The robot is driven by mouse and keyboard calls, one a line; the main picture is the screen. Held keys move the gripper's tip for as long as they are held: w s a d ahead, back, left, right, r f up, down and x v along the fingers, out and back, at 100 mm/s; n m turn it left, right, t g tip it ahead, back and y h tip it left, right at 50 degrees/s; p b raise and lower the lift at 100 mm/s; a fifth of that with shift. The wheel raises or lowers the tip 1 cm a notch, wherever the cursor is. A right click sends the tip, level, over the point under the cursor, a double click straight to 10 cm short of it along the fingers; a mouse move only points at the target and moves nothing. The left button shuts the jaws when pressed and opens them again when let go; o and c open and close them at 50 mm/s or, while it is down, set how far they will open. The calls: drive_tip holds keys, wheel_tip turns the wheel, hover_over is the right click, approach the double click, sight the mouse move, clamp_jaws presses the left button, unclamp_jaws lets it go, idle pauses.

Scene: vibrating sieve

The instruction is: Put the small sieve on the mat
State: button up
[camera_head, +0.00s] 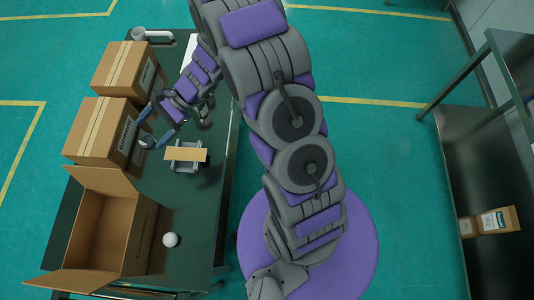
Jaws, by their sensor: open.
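My gripper (151,125) is at the end of my arm, over the left table beside the closed boxes. Its jaws look open. A small round silvery object (147,142) is right by the lower fingertip; it may be the small sieve, but it is too small to be sure, and I cannot tell if they touch. A grey stand with a flat tan top (186,155) is on the table, to the right of and below the gripper. I cannot make out a mat for certain.
Two closed cardboard boxes (97,128) and an open one (88,235) line the table's left side. A white round object (170,240) lies beside the open box. A pale cylinder (150,36) is at the far end. The dark table (205,210) has free room front right.

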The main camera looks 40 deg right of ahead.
drive_tip(key=s+r+n+g+h, duration=0.2)
drive_tip(key=s+r+n, duration=0.2)
drive_tip(key=s+r, duration=0.35)
drive_tip(key=s+d+r+n+h, duration=0.2)
drive_tip(key=s+d+n+h, duration=0.1)
drive_tip(key=s+d, duration=0.3)
drive_tip(key=s+d+r+n+h, duration=0.3)
drive_tip(key=s+d, duration=0.3)
drive_tip(key=s, duration=0.4)
drive_tip(key=s+d+r+n+h, duration=0.3)
drive_tip(key=s+d, duration=0.3)
drive_tip(key=s, duration=0.2)
drive_tip(key=shift+r+n+h, duration=0.25)
drive_tip(key=shift+n+h, duration=0.25)
drive_tip(key=shift+h, duration=0.3)
